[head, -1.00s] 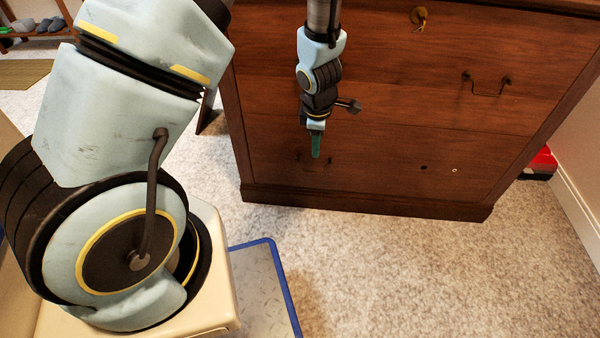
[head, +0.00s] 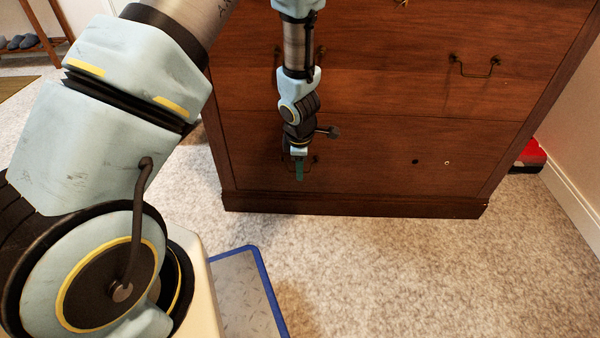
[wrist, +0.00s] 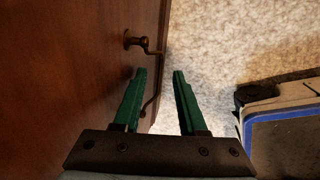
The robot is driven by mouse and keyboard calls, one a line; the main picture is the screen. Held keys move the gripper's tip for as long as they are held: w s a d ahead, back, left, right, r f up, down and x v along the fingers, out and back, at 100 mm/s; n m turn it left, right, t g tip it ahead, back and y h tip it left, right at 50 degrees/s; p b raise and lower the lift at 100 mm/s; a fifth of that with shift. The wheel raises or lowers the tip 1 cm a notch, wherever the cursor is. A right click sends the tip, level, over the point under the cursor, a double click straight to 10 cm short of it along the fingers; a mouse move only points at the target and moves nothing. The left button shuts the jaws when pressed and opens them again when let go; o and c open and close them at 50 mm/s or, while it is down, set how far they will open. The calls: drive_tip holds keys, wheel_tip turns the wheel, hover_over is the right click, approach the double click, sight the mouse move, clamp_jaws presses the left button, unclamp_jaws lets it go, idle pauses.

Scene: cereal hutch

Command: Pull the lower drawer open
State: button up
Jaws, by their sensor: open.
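The lower drawer (head: 370,150) is a dark reddish-brown wooden front at the bottom of the chest, and it looks shut. Its bail handle (head: 316,160) is at the left, partly hidden behind my gripper (head: 299,172). In the wrist view the dark metal handle (wrist: 144,44) stands out from the drawer front (wrist: 70,75). My gripper (wrist: 160,72) has two green fingers, spread apart and empty. The handle's lower part shows between the fingers, close to the left one; I cannot tell whether they touch.
Two small marks (head: 430,162) sit on the drawer's right side, with no handle there. The upper drawer has a handle (head: 475,67). A blue-rimmed tray (head: 262,262) is near my base. Carpet (head: 400,265) before the chest is clear. A red object (head: 528,154) lies by the right wall.

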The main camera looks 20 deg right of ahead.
clamp_jaws()
idle(0.3)
idle(1.2)
